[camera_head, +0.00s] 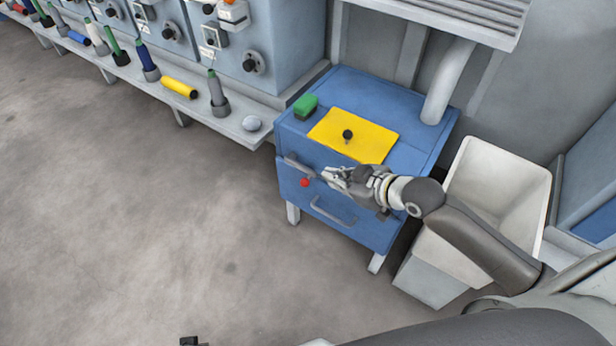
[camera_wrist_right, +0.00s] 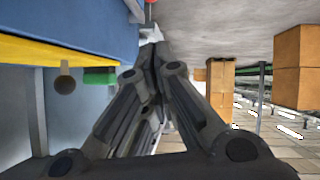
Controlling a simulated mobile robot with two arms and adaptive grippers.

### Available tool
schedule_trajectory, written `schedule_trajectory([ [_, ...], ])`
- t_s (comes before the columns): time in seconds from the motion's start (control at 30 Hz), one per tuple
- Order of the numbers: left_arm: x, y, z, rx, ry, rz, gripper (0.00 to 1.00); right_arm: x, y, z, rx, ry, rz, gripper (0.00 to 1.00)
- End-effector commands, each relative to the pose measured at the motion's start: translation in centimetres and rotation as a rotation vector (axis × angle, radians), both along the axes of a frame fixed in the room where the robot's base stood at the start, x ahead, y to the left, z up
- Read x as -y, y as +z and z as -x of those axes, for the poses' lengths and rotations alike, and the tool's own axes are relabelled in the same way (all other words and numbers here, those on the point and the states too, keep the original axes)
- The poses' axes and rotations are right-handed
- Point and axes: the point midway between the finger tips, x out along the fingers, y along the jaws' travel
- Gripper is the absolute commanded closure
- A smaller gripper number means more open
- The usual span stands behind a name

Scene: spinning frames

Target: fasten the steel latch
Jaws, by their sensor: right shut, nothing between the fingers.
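The steel latch (camera_head: 299,166) is a grey bar with a red knob (camera_head: 305,182) at the upper left of the blue cabinet's (camera_head: 350,225) front. The bar slants down to the right. In the right wrist view the red knob (camera_wrist_right: 151,4) and part of the grey latch (camera_wrist_right: 135,10) show at the top edge, just beyond the fingertips. My right gripper (camera_head: 332,175) is shut and empty, close to the right of the latch. I cannot tell whether it touches it. A small dark piece at the bottom edge may be my left gripper (camera_head: 190,341); its fingers cannot be made out.
A yellow plate (camera_head: 375,140) with a black knob (camera_head: 347,134) and a green block (camera_head: 305,106) lie on the cabinet top. A drawer handle (camera_head: 333,212) sits low on the front. A white bin (camera_head: 515,180) stands at right. The floor at left is clear.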

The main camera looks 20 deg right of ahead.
Motion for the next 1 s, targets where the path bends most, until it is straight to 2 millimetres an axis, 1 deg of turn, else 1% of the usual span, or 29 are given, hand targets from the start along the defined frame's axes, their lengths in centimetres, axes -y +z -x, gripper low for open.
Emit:
schedule_trajectory([
  [0.1, 0.0, -0.3, 0.1, -0.002, 0.0, 0.001, 1.0, 0.2, 0.2, -0.3, 0.01, 0.002, -0.001, 1.0],
  [0.37, 0.0, -0.3, 0.1, -0.001, 0.0, 0.001, 1.0, 0.2, 0.2, -0.3, 0.008, 0.001, -0.002, 1.0],
  [0.47, 0.0, -0.2, 0.0, 0.001, 0.0, 0.0, 1.0, 0.1, 0.0, -0.5, 0.009, 0.001, -0.003, 1.0],
  [0.57, 0.1, 0.3, -0.2, 0.005, 0.0, 0.001, 1.0, -0.3, -0.4, -1.1, 0.009, -0.001, -0.005, 1.0],
  [0.77, 0.1, 2.4, -0.8, 0.018, 0.003, 0.002, 1.0, -1.5, -2.1, -3.3, 0.008, 0.0, -0.006, 1.0],
  [1.0, 0.1, 5.5, -1.2, 0.034, 0.005, 0.003, 1.0, -3.1, -4.1, -6.2, 0.009, 0.001, -0.004, 1.0],
])
